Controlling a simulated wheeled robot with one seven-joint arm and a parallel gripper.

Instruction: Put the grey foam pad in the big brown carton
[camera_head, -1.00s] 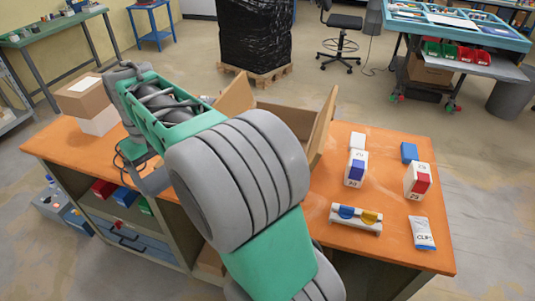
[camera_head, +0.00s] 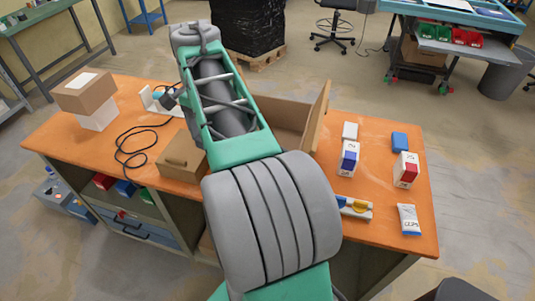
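The big brown carton (camera_head: 283,112) stands open on the orange workbench, partly hidden behind my arm, with a flap (camera_head: 319,115) raised on its right. Its inside is mostly hidden. I cannot make out the grey foam pad in this view. My arm reaches away across the bench, passing in front of the carton's left part. Its far end is at the top, left of the carton; the gripper fingers do not show, so I cannot see whether they hold anything.
A small brown box (camera_head: 182,160) sits left of my arm, near a black cable (camera_head: 130,150). A carton (camera_head: 85,91) rests on a white box at the left. White-and-blue (camera_head: 349,158) and white-and-red (camera_head: 405,170) boxes, a blue block (camera_head: 400,141) and a packet (camera_head: 409,219) stand at the right.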

